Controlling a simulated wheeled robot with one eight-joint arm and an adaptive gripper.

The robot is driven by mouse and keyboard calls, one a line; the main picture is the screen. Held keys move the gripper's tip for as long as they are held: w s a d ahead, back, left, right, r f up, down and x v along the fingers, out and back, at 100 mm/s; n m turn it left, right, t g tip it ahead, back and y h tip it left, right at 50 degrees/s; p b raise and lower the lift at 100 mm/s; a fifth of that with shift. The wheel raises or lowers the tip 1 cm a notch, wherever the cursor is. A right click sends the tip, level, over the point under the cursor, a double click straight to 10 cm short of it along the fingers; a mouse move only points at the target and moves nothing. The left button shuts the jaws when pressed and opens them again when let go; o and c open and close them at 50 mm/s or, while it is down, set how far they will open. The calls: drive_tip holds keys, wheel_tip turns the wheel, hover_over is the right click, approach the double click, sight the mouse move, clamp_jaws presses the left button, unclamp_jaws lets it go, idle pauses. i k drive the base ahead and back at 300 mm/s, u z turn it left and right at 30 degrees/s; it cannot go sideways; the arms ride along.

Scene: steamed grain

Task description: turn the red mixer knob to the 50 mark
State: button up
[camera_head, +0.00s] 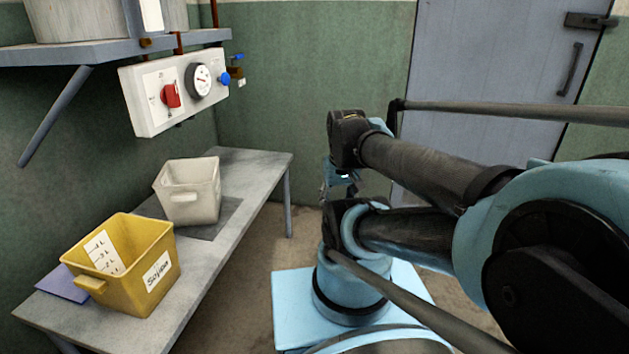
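The red mixer knob (170,95) sits on the left part of a white control panel (145,121) on the wall at upper left. Small marks surround the knob, but they are too small to read, so I cannot tell its setting. A round dial gauge (199,81) and a blue knob (224,79) are to its right on the panel. My gripper (340,185) is at the picture's middle, well right of the panel and apart from it. It is partly hidden behind my arm, and its fingers are too small and covered to judge.
A grey shelf (95,53) with a bracket juts out above left. Floor between table and my base is clear. A grey door (480,60) stands behind.

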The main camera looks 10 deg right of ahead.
sight(170, 96)
drive_tip(key=u, duration=0.8)
drive_tip(key=k, duration=1.05)
drive_tip(key=z, duration=0.3)
